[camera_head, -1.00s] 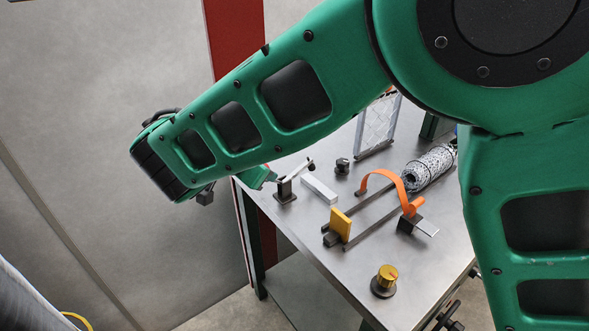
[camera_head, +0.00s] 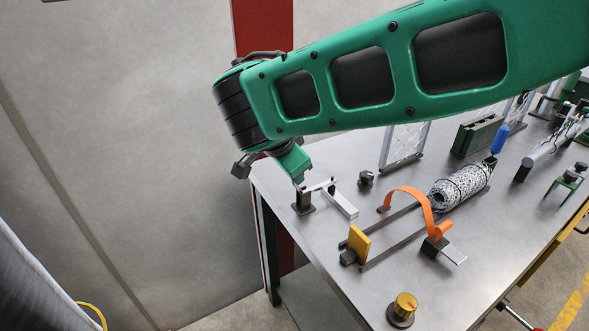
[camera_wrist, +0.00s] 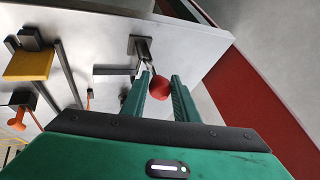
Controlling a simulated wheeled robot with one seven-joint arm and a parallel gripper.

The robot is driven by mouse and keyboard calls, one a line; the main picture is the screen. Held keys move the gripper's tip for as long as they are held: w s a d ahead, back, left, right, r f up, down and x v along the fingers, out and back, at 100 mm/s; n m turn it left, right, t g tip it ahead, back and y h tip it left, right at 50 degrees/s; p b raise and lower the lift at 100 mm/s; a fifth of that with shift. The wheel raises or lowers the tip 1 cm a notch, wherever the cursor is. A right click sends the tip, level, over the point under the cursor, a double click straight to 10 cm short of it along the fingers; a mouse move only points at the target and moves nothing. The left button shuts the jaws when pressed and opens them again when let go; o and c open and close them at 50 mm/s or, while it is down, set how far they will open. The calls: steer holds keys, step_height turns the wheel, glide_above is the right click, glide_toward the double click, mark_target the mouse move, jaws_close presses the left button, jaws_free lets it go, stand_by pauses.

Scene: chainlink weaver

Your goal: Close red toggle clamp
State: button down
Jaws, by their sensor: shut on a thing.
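The toggle clamp (camera_head: 303,201) stands at the table's left edge in the head view, a dark base with a thin silver bar lying nearly level. In the wrist view its base (camera_wrist: 140,46) is ahead of my gripper, and a round red knob (camera_wrist: 159,88) shows between the fingers. My gripper (camera_wrist: 160,84) is shut on this red knob. In the head view my gripper (camera_head: 297,178) is just above and left of the clamp base, and hides the red knob. A pale rectangular bar (camera_head: 341,204) lies beside the clamp.
On the table (camera_head: 300,240) are a yellow block (camera_head: 359,242), an orange curved strap (camera_head: 421,202), a yellow-topped knob (camera_head: 403,307), a small dark knob (camera_head: 366,179) and a mesh roll (camera_head: 460,187). A red post (camera_head: 262,27) stands behind. The floor left of the table is clear.

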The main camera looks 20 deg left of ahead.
steer(key=shift+w+d+r, duration=0.2)
steer(key=shift+w+d, duration=0.05)
steer(key=shift+w, duration=0.35)
steer(key=c, duration=1.4)
jaws_free()
steer(key=shift+f, duration=0.1)
steer(key=shift+c, duration=0.2)
steer(key=shift+s+a, duration=0.1)
steer(key=shift+s, duration=0.05)
steer(key=shift+s+r, duration=0.2)
steer(key=shift+s, duration=0.05)
steer(key=v, duration=1)
steer(key=shift+w, duration=0.1)
